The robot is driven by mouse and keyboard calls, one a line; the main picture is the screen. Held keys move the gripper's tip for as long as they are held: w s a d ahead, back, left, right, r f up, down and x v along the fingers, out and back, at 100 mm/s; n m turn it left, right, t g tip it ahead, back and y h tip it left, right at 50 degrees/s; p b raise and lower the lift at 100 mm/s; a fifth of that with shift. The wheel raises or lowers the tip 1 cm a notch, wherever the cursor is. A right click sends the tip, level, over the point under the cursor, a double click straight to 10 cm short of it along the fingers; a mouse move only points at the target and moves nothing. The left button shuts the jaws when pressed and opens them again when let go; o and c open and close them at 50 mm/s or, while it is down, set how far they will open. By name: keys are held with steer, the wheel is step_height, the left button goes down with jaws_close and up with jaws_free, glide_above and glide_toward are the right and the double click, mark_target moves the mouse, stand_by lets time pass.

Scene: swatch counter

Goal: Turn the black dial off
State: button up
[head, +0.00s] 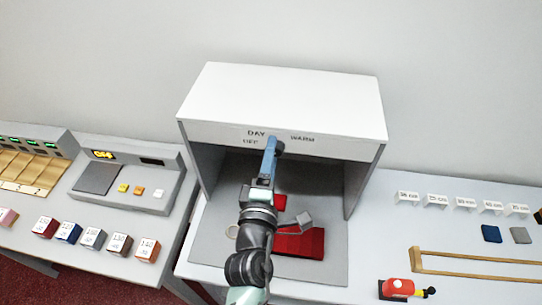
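The black dial (279,147) is on the front top panel of a white light booth (285,95). The labels "DAY" and "WARM" are printed around it, with a third label, partly unclear, below "DAY". My gripper (271,146) reaches up from below, its blue fingers at the left side of the dial and overlapping it in view. Whether they touch or grip the dial cannot be told. The fingers hide part of the dial, and its pointer direction does not show.
Red swatches (305,242) and a small grey piece (304,219) lie inside the booth under my arm. Labelled cubes (92,238) and a control console (125,181) stand at left. A wooden frame (470,271) and a red tool (399,287) are at right.

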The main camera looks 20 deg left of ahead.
steer(key=b+v, duration=0.3)
steer(key=v, duration=1)
steer(key=shift+b, duration=0.4)
steer(key=shift+w+r, duration=0.1)
